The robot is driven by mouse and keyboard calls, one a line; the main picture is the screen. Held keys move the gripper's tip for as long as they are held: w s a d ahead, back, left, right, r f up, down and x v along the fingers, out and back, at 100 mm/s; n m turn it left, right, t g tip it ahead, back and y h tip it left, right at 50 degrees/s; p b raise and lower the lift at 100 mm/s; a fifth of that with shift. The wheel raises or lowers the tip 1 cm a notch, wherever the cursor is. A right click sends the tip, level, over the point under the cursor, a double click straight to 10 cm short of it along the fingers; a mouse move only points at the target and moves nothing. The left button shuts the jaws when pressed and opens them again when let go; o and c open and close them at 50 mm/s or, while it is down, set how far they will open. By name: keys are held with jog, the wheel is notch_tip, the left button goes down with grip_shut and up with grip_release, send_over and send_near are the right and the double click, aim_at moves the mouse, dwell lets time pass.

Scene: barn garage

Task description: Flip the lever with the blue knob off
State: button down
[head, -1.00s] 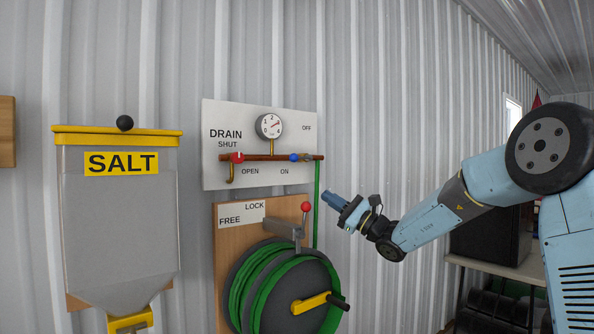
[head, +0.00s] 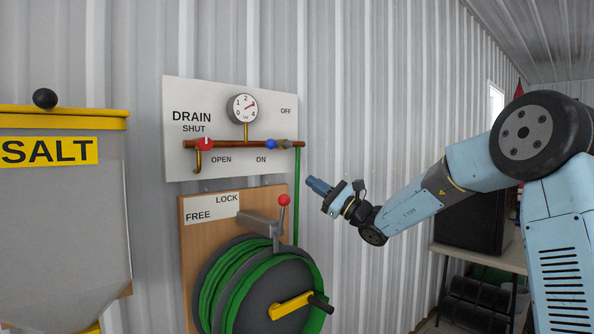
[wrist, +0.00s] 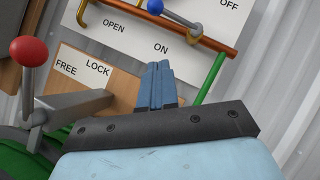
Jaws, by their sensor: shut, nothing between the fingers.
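The lever with the blue knob (head: 271,144) is on the copper pipe of the white wall panel (head: 230,165). It points left along the pipe, above the ON label (head: 261,160); the OFF label (head: 286,111) is higher on the right. In the wrist view the blue knob (wrist: 155,6) is at the top edge, with its metal lever running right along the pipe. My gripper (head: 310,182) is shut and empty, to the right of and below the knob, apart from the panel. The wrist view shows its blue fingers (wrist: 157,68) together, pointing up toward the pipe.
A red drain knob (head: 205,144) and a gauge (head: 242,107) are on the same panel. Below are a red-knobbed lever (head: 284,200) and a green hose reel (head: 215,285). A green hose (head: 296,190) runs down from the pipe. A salt bin (head: 62,215) is at left.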

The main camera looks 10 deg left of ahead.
aim_at(280, 144)
jog(key=s+r+x, duration=0.2)
jog(key=x, duration=1)
dwell(0.3)
